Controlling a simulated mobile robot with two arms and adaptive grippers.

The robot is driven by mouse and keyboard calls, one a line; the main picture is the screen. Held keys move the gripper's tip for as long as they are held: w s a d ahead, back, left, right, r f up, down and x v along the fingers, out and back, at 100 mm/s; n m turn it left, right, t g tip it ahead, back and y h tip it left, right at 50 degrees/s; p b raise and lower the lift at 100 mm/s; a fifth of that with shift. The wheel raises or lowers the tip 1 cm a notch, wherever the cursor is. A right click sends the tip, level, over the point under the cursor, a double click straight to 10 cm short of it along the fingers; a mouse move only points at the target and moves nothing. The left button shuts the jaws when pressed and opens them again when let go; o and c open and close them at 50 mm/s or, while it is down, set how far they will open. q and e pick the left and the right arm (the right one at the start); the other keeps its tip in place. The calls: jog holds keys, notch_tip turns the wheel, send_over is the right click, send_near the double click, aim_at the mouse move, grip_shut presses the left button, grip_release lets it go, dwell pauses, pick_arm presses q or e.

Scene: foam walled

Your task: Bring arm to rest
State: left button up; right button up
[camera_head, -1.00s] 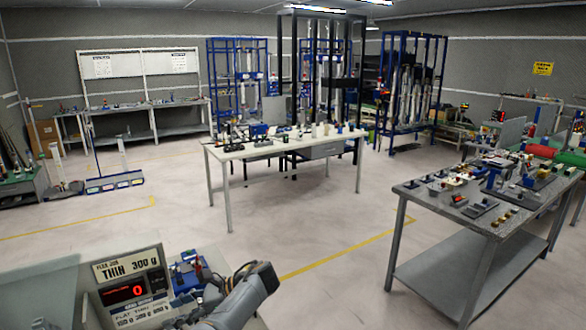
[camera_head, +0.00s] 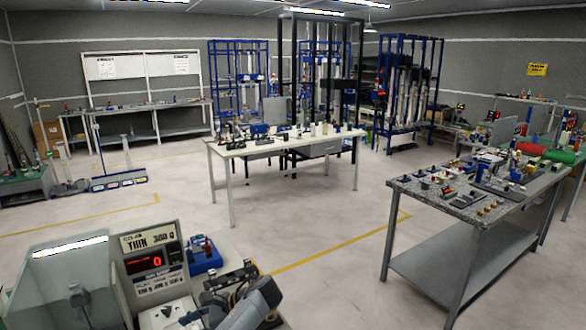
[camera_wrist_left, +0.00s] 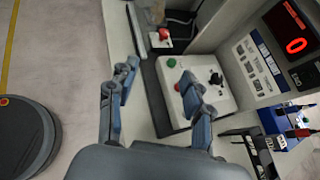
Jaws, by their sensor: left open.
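My left gripper (camera_wrist_left: 158,75) is open and empty in the left wrist view. Its two grey-blue fingers are spread apart over the front of a bench. A white control box (camera_wrist_left: 195,90) with a green button, a red button and a black knob lies beyond and between the fingertips. I see no contact with it, but the gap is hard to judge. In the head view my arm (camera_head: 252,304) reaches in at the bottom, left of centre, beside the bench instruments; its fingers are not clear there. My right gripper is in neither view.
A display unit (camera_head: 150,262) reading 0 stands on the near bench, beside a clear-walled case (camera_head: 70,275) and a blue device (camera_head: 203,255). A white table (camera_head: 285,144) and a grey table (camera_head: 440,205) stand beyond. The floor (camera_head: 310,225) between is open.

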pick_arm(q)
jog(key=s+d+f+n+t+h, duration=0.1)
jog(key=s+d+f+n+h, duration=0.25)
jog(key=s+f, duration=0.45)
jog(key=s+d+f+n+h, duration=0.2)
jog(key=s+d+f+h, duration=0.15)
jog(key=s+f, duration=0.45)
jog(key=s+a+r+n+t+h, duration=0.1)
jog(key=s+r+n+t+h, duration=0.2)
jog(key=s, duration=0.7)
jog(key=s+a+r+n+t+h, duration=0.1)
jog(key=s+r+n+h, duration=0.1)
jog(key=s+r+n, duration=0.55)
jog(key=s+f+m+g+b, duration=0.25)
jog(key=f+b, duration=0.35)
jog(key=f, duration=2.8)
jog(key=s+a+f+b, duration=0.3)
jog(key=s+f+b, duration=0.1)
jog(key=s+f, duration=1.3)
notch_tip(320, 180, down, 3)
jog(key=shift+s+a+f, duration=0.15)
jog(key=shift+s, duration=0.1)
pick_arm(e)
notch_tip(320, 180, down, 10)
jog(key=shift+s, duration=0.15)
pick_arm(q)
jog(key=shift+g, duration=0.25)
